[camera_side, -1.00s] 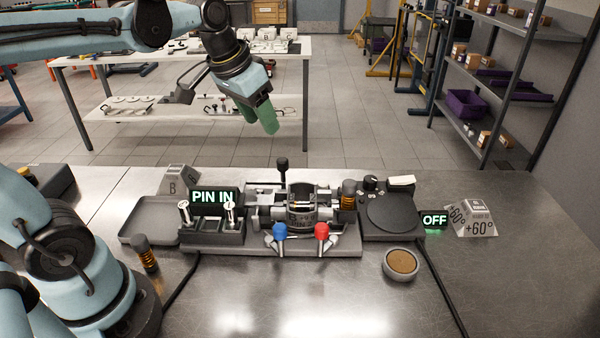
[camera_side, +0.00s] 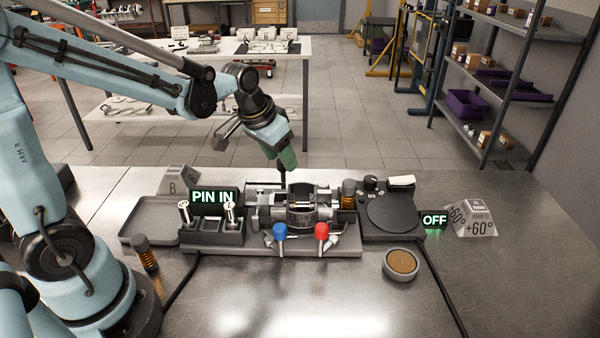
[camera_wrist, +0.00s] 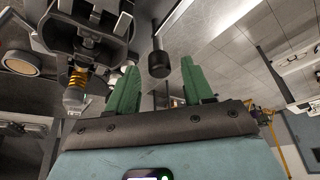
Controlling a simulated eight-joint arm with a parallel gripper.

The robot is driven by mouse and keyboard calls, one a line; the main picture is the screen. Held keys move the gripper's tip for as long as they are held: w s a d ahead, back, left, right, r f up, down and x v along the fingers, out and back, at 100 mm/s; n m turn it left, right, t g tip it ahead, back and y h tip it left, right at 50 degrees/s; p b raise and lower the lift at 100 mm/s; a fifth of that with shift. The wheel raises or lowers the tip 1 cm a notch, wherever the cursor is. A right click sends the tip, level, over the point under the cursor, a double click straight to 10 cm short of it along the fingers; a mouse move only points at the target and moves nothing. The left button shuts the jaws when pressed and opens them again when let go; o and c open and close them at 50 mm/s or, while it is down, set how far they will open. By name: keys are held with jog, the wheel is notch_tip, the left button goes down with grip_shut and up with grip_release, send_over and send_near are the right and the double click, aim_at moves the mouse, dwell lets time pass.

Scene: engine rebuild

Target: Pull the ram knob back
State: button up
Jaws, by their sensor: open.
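The ram knob (camera_wrist: 158,62) is a black cylinder on a grey stem; in the wrist view it shows in the gap between my fingertips. In the side view its upright dark stem (camera_side: 283,179) rises at the back of the fixture (camera_side: 303,243), and my gripper hides its top. My gripper (camera_side: 290,160) has green fingers and points down at the knob. The wrist view shows my gripper (camera_wrist: 160,68) open, with space on both sides of the knob. How deep the knob sits between the fingers is hard to tell.
Blue (camera_side: 280,231) and red (camera_side: 322,231) knobs stand at the fixture's front. A "PIN IN" sign (camera_side: 213,198) is left of the ram. A spring part (camera_side: 348,194) and a turntable (camera_side: 392,215) are to the right. The front bench is mostly clear.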

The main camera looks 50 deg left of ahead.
jog(key=shift+w+f, duration=0.15)
jog(key=shift+f, duration=0.15)
grip_shut()
dwell(0.3)
